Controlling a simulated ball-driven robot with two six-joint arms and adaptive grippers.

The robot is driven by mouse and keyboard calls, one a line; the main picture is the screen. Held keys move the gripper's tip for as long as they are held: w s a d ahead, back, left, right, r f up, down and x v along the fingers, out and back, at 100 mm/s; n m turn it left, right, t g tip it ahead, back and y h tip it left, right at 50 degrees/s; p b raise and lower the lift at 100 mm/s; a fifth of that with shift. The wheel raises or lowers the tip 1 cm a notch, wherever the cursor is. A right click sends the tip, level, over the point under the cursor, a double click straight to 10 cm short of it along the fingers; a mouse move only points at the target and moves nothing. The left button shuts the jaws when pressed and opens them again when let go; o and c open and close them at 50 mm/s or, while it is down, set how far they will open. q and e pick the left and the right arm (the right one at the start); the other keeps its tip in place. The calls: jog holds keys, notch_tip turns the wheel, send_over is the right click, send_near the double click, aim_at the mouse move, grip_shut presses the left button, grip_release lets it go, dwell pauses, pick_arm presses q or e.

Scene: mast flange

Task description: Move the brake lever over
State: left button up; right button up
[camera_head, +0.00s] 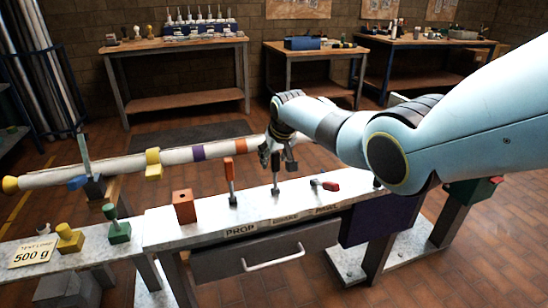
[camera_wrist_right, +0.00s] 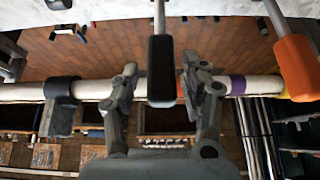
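The brake lever (camera_head: 276,183) stands about upright on the white bench top, behind the plate that reads BRAKE (camera_head: 285,217). Its black handle (camera_wrist_right: 161,70) shows in the right wrist view. My right gripper (camera_head: 277,156) is open at the top of this lever. In the right wrist view the two fingers (camera_wrist_right: 163,92) stand on either side of the black handle, with a gap on both sides. The gripper partly hides the handle in the head view. My left gripper is in neither view.
The orange-handled prop lever (camera_head: 230,172) stands upright left of the brake lever; it also shows in the right wrist view (camera_wrist_right: 297,68). A red-handled lever (camera_head: 327,185) lies low to the right. A long white mast (camera_head: 130,162) with coloured bands runs behind the bench.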

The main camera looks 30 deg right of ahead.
jog(key=v, duration=1.2)
jog(key=shift+s+f, duration=0.1)
jog(key=shift+s, duration=0.05)
dwell(0.4)
jog(key=s+a+f+g, duration=0.3)
jog(key=s+f+g, duration=0.2)
jog(key=s+f, duration=2.3)
jog(key=s+a+f+n, duration=0.1)
jog(key=s+f, duration=0.5)
jog(key=s, duration=0.4)
jog(key=s+a+f+n, duration=0.1)
jog(key=s+f, duration=0.5)
jog(key=s, duration=0.4)
jog(key=s+a+f+n, duration=0.1)
jog(key=s+f, duration=0.5)
jog(key=s, duration=0.4)
jog(key=shift+s+f+y, duration=0.2)
jog(key=shift+s+y, duration=0.1)
jog(key=shift+s, duration=0.1)
